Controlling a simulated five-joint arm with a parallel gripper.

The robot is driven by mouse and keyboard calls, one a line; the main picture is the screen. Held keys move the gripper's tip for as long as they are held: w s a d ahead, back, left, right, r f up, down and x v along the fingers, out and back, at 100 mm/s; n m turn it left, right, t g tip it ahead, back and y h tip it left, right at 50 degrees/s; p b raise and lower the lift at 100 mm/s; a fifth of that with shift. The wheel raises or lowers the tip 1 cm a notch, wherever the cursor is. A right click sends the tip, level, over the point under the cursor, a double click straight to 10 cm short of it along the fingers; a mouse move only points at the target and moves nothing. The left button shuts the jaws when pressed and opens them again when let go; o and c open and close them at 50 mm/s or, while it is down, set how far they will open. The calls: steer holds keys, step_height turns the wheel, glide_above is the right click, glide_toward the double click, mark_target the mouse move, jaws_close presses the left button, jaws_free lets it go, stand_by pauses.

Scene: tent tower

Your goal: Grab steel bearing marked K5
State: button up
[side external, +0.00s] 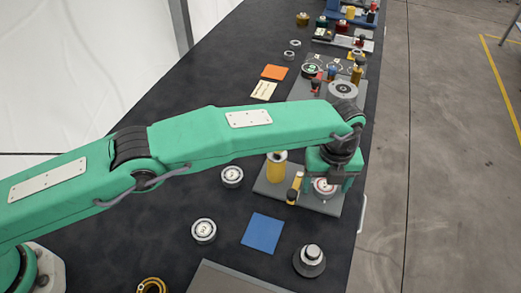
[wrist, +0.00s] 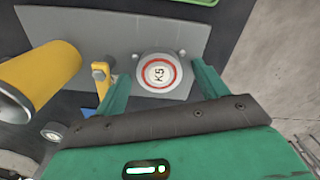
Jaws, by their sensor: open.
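The steel bearing marked K5 (wrist: 159,75) is a round silver piece with a red ring and a white face. It sits on a grey plate (wrist: 75,32) in the wrist view. In the side view the bearing (side external: 325,187) shows under my gripper. My gripper (wrist: 162,82) is open, with one green finger to each side of the bearing in the wrist view. In the side view my gripper (side external: 328,185) points down over the grey plate (side external: 270,188). I cannot tell whether the fingers touch the bearing.
A yellow cylinder (wrist: 40,80) and a small yellow post (wrist: 101,78) stand left of the bearing. On the dark table are other round bearings (side external: 204,230) (side external: 232,176), a blue square (side external: 262,232) and a stepped grey piece (side external: 310,260). More plates with parts lie further back.

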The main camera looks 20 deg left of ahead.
mark_target(326, 186)
steer(key=c, duration=1.3)
steer(key=shift+o, duration=0.2)
steer(key=shift+r, duration=0.1)
steer(key=shift+r, duration=1.95)
steer(key=s+d+r, duration=0.2)
steer(key=s+r, duration=0.5)
steer(key=s, duration=0.4)
steer(key=shift+s, duration=0.25)
